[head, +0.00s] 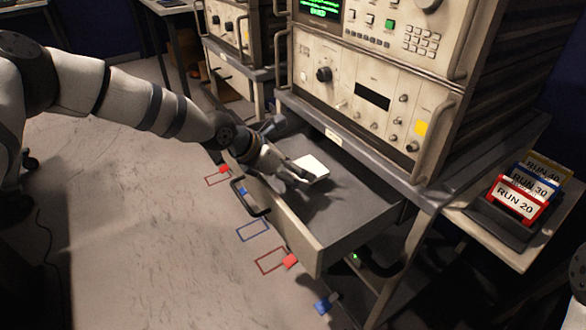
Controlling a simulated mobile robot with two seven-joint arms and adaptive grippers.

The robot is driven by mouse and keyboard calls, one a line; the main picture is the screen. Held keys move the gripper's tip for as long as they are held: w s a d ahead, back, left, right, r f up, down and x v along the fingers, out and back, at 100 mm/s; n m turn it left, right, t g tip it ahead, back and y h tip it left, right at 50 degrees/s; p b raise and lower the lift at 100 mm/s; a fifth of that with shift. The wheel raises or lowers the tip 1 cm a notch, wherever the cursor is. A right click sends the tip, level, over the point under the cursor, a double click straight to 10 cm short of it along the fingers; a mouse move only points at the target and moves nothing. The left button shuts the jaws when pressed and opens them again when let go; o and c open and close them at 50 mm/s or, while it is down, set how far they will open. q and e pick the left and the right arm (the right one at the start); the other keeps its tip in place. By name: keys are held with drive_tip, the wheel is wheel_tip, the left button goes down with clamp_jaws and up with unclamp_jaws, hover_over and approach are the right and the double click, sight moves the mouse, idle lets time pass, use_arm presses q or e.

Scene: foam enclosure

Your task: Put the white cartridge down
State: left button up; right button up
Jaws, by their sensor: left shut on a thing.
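The white cartridge (312,167) is a small pale block over the far left part of an open grey drawer (345,213). My left gripper (300,174) reaches into the drawer from the left and is shut on the cartridge. I cannot tell whether the cartridge touches the drawer floor. The rest of the drawer floor looks empty. My right gripper is not in view; only a pale piece shows at the lower right edge.
A rack instrument (380,95) stands above the drawer. The drawer's front panel has a dark handle (250,198). A holder with labelled cards (516,200) sits on a side shelf at the right. Red and blue outlines (253,232) mark the floor.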

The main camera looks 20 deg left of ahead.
use_arm(q)
drive_tip(key=shift+s+f, duration=0.1)
drive_tip(key=shift+f, duration=0.6)
drive_tip(key=o, duration=1.1)
drive_tip(key=shift+o, duration=0.2)
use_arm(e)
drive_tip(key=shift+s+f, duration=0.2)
use_arm(q)
drive_tip(key=shift+r, duration=0.1)
drive_tip(key=v, duration=0.4)
drive_tip(key=p+v, duration=0.1)
drive_tip(key=v, duration=0.3)
drive_tip(key=p+v, duration=0.1)
drive_tip(key=v, duration=0.3)
drive_tip(key=shift+r, duration=0.6)
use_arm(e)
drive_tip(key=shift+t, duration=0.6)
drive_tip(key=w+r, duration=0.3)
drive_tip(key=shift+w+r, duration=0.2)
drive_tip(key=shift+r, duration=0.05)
use_arm(q)
drive_tip(key=shift+a+f, duration=0.1)
